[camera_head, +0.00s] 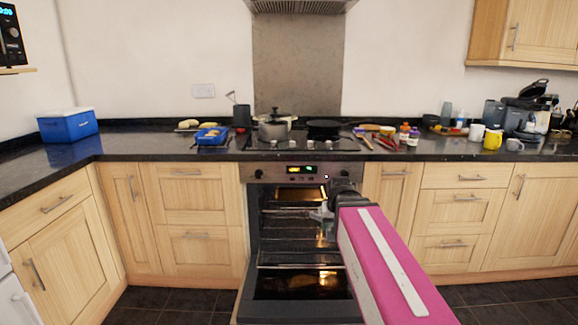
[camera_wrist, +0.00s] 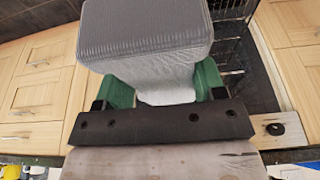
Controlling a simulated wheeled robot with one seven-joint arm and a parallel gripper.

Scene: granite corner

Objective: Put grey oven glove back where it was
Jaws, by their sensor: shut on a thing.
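The grey oven glove (camera_wrist: 145,35) fills the upper middle of the wrist view, with a ribbed top and a smoother, paler lower part. My gripper (camera_wrist: 162,85) is shut on it, one green finger on each side. In the head view my gripper (camera_head: 323,212) is in front of the oven, at the end of my pink arm. The glove cannot be clearly made out there. Which place the glove came from is not shown.
The oven (camera_head: 292,215) stands open, its door (camera_head: 285,285) lowered in front, with lit racks inside. Pans stand on the hob (camera_head: 300,142) above. The black worktop (camera_head: 345,155) holds bottles, mugs, a blue tray (camera_head: 210,135) and, at left, a blue cool box (camera_head: 68,125).

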